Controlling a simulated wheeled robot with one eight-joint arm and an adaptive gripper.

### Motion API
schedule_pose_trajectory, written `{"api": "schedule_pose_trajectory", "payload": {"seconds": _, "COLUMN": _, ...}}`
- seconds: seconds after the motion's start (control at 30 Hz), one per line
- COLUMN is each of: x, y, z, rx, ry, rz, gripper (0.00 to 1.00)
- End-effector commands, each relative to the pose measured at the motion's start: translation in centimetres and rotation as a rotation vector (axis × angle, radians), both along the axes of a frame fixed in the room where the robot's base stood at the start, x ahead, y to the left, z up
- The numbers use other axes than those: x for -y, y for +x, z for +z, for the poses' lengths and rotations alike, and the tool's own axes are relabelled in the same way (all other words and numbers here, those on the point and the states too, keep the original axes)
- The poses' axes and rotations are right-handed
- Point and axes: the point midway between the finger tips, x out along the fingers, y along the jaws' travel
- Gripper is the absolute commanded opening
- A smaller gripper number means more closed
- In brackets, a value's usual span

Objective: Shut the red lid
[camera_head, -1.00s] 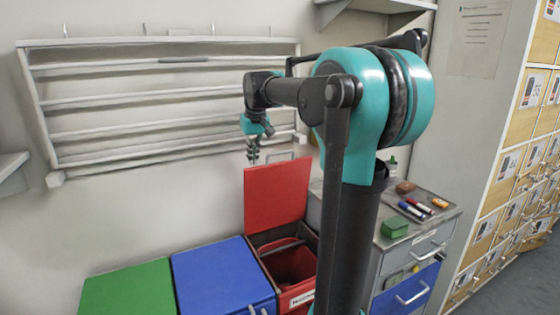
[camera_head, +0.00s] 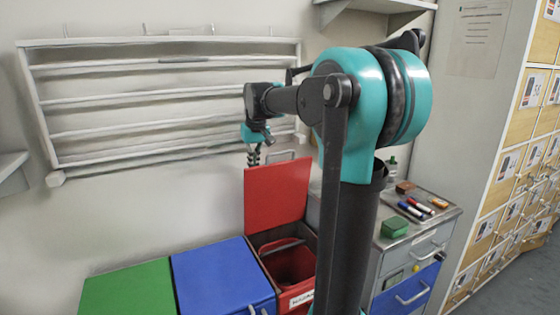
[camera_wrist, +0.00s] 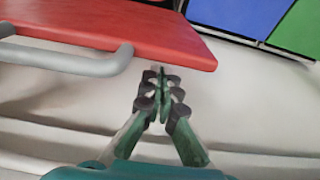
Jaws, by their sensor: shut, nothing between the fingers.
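The red lid (camera_head: 277,197) stands open and upright at the back of its bin (camera_head: 292,262). It has a grey handle, which shows near its top edge (camera_head: 281,155) and also in the wrist view (camera_wrist: 70,60). My gripper (camera_head: 254,162) is at the lid's upper left corner, on the wall side, with its tips partly hidden by the lid's edge. In the wrist view my gripper (camera_wrist: 161,78) is shut and empty, with its tips close to the lid's edge (camera_wrist: 150,28). I cannot tell whether they touch it.
A blue lid (camera_head: 222,277) and a green lid (camera_head: 128,290) lie shut to the left. A white wall rack (camera_head: 165,105) is behind my gripper. A grey cabinet (camera_head: 415,250) with pens and a green box (camera_head: 394,228) stands to the right.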

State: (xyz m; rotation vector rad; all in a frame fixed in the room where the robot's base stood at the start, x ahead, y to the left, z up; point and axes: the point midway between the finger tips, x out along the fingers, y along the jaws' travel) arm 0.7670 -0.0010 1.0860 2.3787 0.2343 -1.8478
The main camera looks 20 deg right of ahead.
Motion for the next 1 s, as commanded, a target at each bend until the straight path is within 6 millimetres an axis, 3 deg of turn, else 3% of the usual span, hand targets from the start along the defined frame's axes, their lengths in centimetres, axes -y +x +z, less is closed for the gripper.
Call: {"api": "schedule_pose_trajectory", "payload": {"seconds": 1.0, "x": 1.4, "y": -7.0, "z": -0.5, "rx": 0.000, "ry": 0.000, "rz": -0.001, "gripper": 0.00}}
